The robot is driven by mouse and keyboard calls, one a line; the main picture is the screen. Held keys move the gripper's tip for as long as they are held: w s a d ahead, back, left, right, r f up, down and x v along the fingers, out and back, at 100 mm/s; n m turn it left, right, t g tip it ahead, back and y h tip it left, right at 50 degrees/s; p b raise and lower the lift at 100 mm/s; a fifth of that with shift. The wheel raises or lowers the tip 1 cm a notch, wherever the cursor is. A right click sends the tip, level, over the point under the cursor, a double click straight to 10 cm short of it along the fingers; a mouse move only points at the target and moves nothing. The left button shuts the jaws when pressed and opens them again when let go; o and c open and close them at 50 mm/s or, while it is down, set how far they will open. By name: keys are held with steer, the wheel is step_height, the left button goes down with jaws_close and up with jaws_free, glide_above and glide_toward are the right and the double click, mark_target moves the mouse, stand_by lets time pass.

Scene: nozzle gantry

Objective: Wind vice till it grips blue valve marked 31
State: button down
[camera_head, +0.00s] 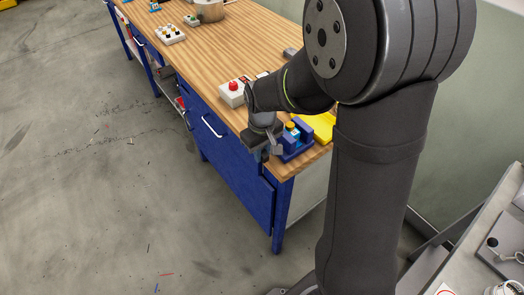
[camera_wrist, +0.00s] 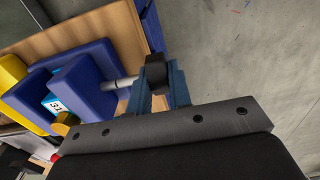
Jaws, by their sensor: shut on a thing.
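The blue vice (camera_head: 295,152) stands at the near corner of the workbench; it also fills the left of the wrist view (camera_wrist: 92,78). The blue valve (camera_wrist: 57,104), with a white label reading 31, sits between the vice's jaws; its yellow top (camera_head: 291,126) shows in the head view. I cannot tell whether both jaws touch it. A grey screw (camera_wrist: 121,83) runs from the vice towards my gripper. My gripper (camera_wrist: 158,80) is shut on the dark handle (camera_wrist: 157,73) at the screw's end, beyond the bench edge. In the head view my gripper (camera_head: 265,152) is partly hidden.
A yellow block (camera_head: 324,125) lies behind the vice. A white box with a red button (camera_head: 232,92) stands further back on the wooden bench (camera_head: 215,60). The floor to the left is mostly free.

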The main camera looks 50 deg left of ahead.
steer(key=shift+d+y, duration=0.15)
steer(key=shift+y, duration=0.8)
steer(key=shift+d+y, duration=0.15)
steer(key=shift+y, duration=0.8)
steer(key=shift+d+f+y, duration=0.1)
steer(key=shift+y, duration=1)
steer(key=c, duration=1.3)
jaws_free()
steer(key=v, duration=1.7)
steer(key=shift+d, duration=0.1)
